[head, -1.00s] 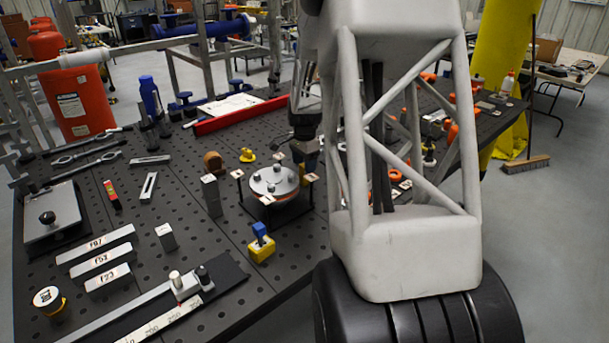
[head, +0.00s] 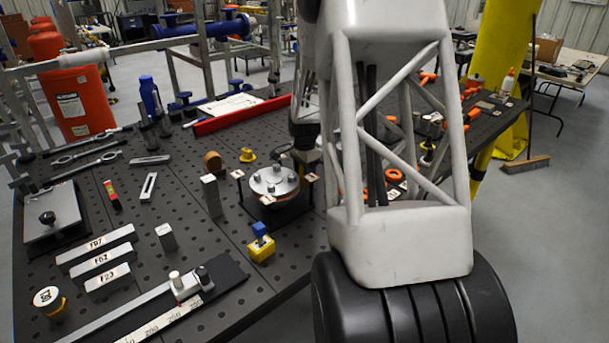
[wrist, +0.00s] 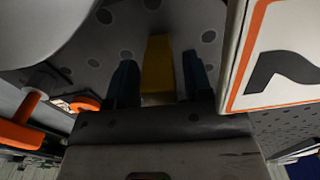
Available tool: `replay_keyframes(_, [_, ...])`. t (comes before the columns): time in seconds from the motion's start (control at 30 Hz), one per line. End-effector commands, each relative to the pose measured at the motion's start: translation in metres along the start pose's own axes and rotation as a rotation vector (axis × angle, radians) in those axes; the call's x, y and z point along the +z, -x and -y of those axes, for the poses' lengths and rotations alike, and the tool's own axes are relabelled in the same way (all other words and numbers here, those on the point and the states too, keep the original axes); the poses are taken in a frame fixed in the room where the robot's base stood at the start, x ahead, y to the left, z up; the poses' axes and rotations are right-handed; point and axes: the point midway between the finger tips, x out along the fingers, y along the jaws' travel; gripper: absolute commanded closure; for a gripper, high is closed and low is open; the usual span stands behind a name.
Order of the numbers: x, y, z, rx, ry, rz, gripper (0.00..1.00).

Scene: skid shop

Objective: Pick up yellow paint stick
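In the wrist view, a yellow stick-like block (wrist: 158,68) shows between the two dark blue fingers of my gripper (wrist: 159,82). A narrow gap shows on the finger sides, so the gripper appears open around it, not pressed on it. The near end of the yellow piece runs down to the dark gripper body. In the head view, my gripper (head: 306,160) is low over the table behind the round flanged disc, partly hidden by my arm. The yellow piece cannot be made out clearly there.
A flanged disc (head: 274,181) on a stand is close to my gripper. A white panel with an orange border (wrist: 285,55) is close on the right in the wrist view; an orange-handled tool (wrist: 25,122) is at left. The perforated table (head: 190,240) has free room at front.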

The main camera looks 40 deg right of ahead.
Motion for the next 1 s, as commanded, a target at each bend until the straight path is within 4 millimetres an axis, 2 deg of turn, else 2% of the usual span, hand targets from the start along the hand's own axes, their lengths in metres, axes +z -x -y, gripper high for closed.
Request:
replay_keyframes(0.03, [0.0,0.0,0.0,0.0,0.0,0.0,0.61])
replay_keyframes(0.27, [0.0,0.0,0.0,0.0,0.0,0.0,0.95])
replay_keyframes(0.67, [0.0,0.006,0.0,-0.001,0.0,0.0,0.95])
replay_keyframes(0.87, [0.0,0.026,0.0,-0.002,0.0,-0.001,0.95])
replay_keyframes(1.0, [0.0,0.047,0.0,-0.002,0.0,-0.001,0.95])
